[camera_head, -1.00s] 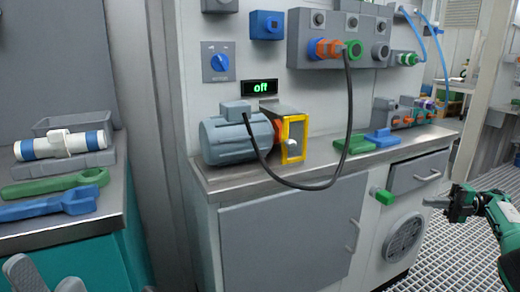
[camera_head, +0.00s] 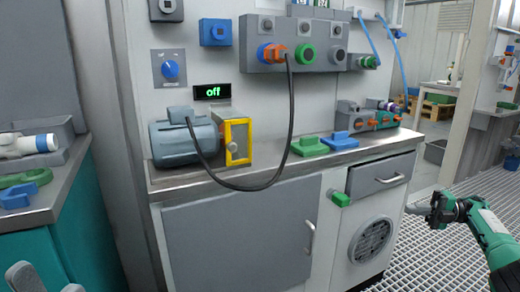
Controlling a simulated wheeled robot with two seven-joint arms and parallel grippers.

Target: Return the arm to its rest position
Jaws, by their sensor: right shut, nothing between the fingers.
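My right gripper (camera_head: 424,210), dark grey on a green arm, reaches in from the right edge. My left gripper (camera_head: 46,284) shows only as two grey fingertips at the lower left corner. They stand apart with nothing visible between them; the rest is cut off by the frame.
A steel-topped counter (camera_head: 274,173) bears a grey motor (camera_head: 176,143) with a yellow frame (camera_head: 239,143). A black cable (camera_head: 291,110) loops from the wall panel (camera_head: 260,59) to the motor. Grating floor (camera_head: 415,258) lies open at right. A teal bench (camera_head: 85,230) stands left.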

